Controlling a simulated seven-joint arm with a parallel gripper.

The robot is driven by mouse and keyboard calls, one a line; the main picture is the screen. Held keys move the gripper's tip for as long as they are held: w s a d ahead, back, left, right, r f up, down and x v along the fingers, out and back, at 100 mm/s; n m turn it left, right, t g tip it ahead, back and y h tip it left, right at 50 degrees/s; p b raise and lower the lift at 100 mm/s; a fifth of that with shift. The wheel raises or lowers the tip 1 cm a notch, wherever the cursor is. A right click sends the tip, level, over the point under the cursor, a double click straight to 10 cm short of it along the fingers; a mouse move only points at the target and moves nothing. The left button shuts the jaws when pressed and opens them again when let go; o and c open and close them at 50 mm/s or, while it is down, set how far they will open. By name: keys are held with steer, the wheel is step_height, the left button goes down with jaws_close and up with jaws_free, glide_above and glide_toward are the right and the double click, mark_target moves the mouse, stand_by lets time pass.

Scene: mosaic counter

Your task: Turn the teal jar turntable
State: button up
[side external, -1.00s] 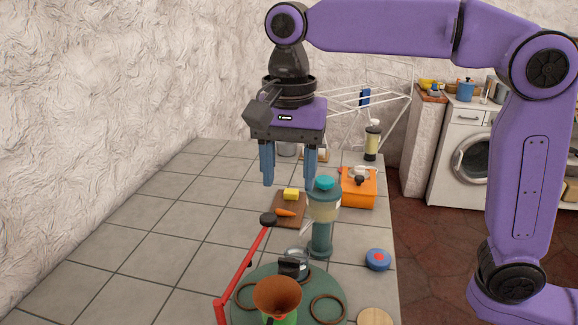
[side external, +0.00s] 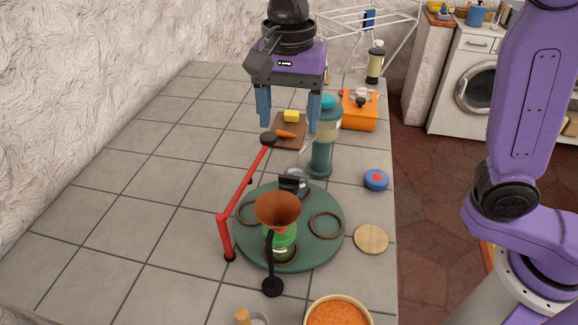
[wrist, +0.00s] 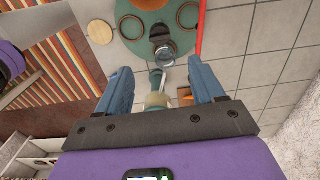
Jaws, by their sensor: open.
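The teal turntable (side external: 328,252) is a round disc on the counter with brown rings on top. A green jar (side external: 284,243) stands on its front part, below a copper funnel (side external: 278,207). A clear jar with a dark lid (side external: 293,183) stands at its back edge. A red bent bar (side external: 240,190) with a black knob (side external: 268,139) runs along its left side. My gripper (side external: 289,126) is open and empty, pointing down beyond the turntable in the side view. The wrist view shows its fingers (wrist: 158,76) apart, with the turntable (wrist: 160,22) at the top.
A teal blender-like dispenser (side external: 322,150) stands close to my right finger in the side view. A board (side external: 288,140) with yellow and orange food, an orange box (side external: 358,112), a blue-red puck (side external: 376,180) and a wooden disc (side external: 371,239) are around. The left counter is clear.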

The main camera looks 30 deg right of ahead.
mark_target(289, 177)
step_height(289, 177, down, 12)
steer(key=shift+f, duration=0.2)
stand_by(0.4)
jaws_close()
